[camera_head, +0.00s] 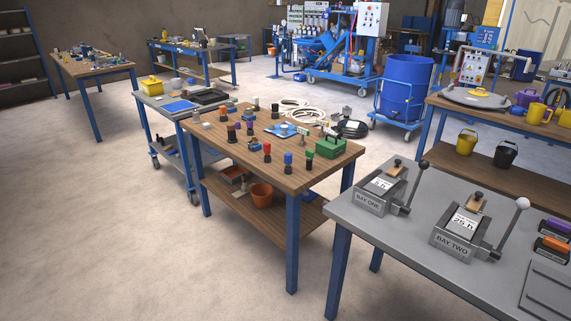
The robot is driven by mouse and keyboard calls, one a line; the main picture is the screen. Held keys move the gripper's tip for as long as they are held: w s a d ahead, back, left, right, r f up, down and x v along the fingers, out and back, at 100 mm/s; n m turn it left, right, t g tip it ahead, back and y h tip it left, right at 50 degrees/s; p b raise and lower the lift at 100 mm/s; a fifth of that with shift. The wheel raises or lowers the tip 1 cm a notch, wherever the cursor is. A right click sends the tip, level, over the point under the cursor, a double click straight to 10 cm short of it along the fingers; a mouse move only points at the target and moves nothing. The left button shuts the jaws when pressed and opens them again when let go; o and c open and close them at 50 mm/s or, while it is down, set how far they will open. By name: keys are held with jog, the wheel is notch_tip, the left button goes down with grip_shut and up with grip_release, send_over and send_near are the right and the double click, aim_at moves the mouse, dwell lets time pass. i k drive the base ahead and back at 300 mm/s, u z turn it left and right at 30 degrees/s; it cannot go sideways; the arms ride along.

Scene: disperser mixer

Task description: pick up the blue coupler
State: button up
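Several small couplers or fittings with coloured tops stand on the wooden-topped table (222,150) in the middle of the view. Another small blue piece (255,144) sits further left, and a light blue item (284,129) lies near the table's middle. They are too small to tell for sure which is the blue coupler. My gripper is not in view.
A blue drum (405,88) stands behind. The floor at the left (90,230) is clear.

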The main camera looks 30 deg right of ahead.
aim_at(288, 156)
jog(key=u, duration=0.1)
jog(key=i, duration=1.3)
jog(key=u, duration=0.25)
